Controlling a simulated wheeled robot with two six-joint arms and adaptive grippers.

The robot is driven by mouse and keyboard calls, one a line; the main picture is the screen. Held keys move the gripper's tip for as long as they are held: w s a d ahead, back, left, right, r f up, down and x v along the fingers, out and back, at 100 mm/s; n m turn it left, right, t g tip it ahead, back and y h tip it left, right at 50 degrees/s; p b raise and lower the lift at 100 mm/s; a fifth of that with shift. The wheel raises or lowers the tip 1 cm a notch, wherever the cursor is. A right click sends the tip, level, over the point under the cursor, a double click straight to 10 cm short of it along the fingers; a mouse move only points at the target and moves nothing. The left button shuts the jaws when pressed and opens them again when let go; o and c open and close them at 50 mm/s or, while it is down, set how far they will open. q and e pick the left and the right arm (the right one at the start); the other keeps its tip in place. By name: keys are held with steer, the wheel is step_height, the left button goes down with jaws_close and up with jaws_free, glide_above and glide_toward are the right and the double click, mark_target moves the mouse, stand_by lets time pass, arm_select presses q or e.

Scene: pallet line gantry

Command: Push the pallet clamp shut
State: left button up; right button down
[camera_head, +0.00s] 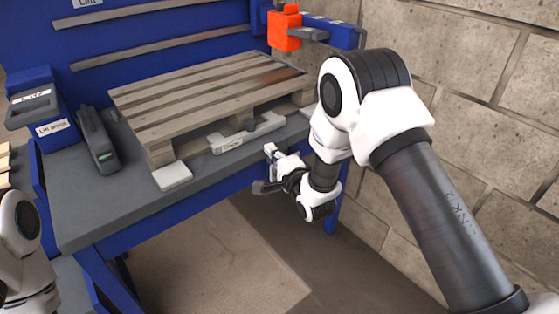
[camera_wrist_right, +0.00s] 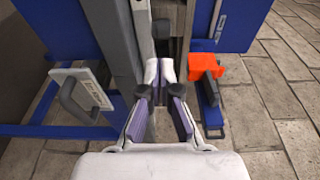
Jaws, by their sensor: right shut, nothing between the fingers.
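What I take to be the pallet clamp is an orange block (camera_head: 285,31) with a grey rod and a blue bar (camera_head: 335,32), at the back right of the bench beside the pallet's far end. The orange block also shows right of my fingers in the right wrist view (camera_wrist_right: 206,66). The wooden pallet (camera_head: 200,95) lies on the bench. My right gripper (camera_head: 268,168) is shut and empty, low in front of the bench's front edge, apart from the orange block. Its fingers point away in the right wrist view (camera_wrist_right: 159,72). My left gripper is out of view.
A white block with a handle (camera_head: 229,147) sits at the pallet's front edge. A dark grey device (camera_head: 97,140) and a blue labelled box (camera_head: 36,97) stand at the left. A block wall (camera_head: 480,90) closes the right side. The floor (camera_head: 200,270) before the bench is clear.

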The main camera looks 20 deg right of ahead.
steer(key=s, duration=0.4)
steer(key=shift+d+r, duration=0.2)
steer(key=shift+d, duration=0.05)
steer(key=shift+r, duration=0.1)
